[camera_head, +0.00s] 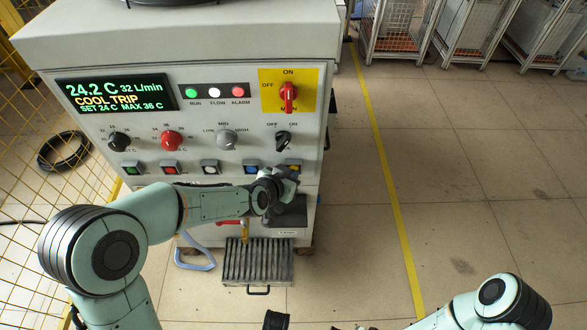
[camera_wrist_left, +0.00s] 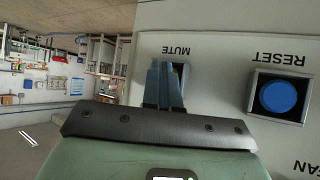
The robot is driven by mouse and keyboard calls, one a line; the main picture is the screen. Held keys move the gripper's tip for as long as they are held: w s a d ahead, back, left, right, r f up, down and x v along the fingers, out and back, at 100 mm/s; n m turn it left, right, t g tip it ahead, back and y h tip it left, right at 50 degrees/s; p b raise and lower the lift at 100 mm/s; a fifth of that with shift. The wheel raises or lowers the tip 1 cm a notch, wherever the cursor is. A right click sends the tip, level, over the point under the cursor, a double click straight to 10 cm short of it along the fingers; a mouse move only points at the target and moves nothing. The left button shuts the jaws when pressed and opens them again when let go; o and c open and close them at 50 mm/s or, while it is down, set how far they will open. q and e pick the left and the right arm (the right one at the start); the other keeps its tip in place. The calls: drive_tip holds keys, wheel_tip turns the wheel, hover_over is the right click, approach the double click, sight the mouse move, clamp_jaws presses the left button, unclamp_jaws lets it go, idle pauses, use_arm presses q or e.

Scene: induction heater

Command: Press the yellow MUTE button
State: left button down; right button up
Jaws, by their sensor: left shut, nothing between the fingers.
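The yellow MUTE button (camera_head: 294,166) is at the right end of the lower button row on the grey cabinet. Only a small part of it shows above my left gripper (camera_head: 288,178). In the left wrist view the left gripper (camera_wrist_left: 165,85) is shut and empty, its fingertips in front of the square MUTE button housing (camera_wrist_left: 185,72) below the MUTE label. I cannot tell whether the tips touch the button.
The blue RESET button (camera_wrist_left: 278,96) is beside MUTE. A black OFF/ON knob (camera_head: 283,141) sits above, and a red MAIN switch (camera_head: 288,92) higher up. The display (camera_head: 117,94) reads COOL TRIP. A yellow mesh fence (camera_head: 35,150) stands left. The floor right of the cabinet is clear.

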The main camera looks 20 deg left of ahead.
use_arm(q)
drive_tip(key=shift+s+d+p, duration=0.2)
drive_tip(key=shift+s+p, duration=0.1)
drive_tip(key=shift+s, duration=0.45)
use_arm(e)
drive_tip(key=shift+r, duration=0.3)
use_arm(q)
drive_tip(key=s, duration=0.2)
drive_tip(key=s+d+p, duration=0.1)
drive_tip(key=s, duration=0.2)
drive_tip(key=shift+d, duration=0.2)
use_arm(e)
drive_tip(key=shift+w+r, duration=0.1)
drive_tip(key=shift+r, duration=0.7)
